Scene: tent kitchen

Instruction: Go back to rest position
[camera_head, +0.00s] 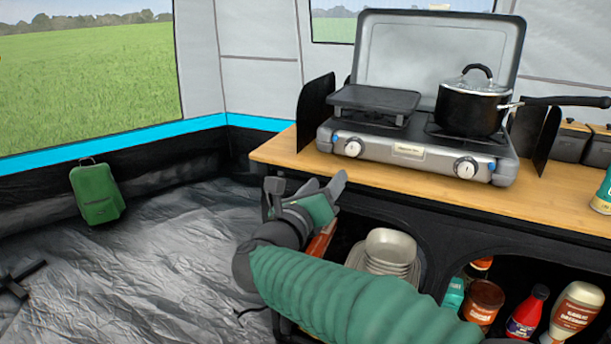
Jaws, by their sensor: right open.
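My right gripper (325,186) is in the middle of the camera_head view, in front of the left part of the wooden counter's front edge. Its green-sleeved arm comes in from the bottom right. Its fingers are apart, and I see nothing between them. My left gripper does not show clearly in this view.
The wooden counter (275,151) carries a camping stove (405,155) with a lidded black pot (470,108). Shelves below hold stacked bowls (390,247) and several bottles and jars. A green case (96,194) stands on the grey floor sheet (165,255), which is mostly clear. A dark object (20,280) is at the left edge.

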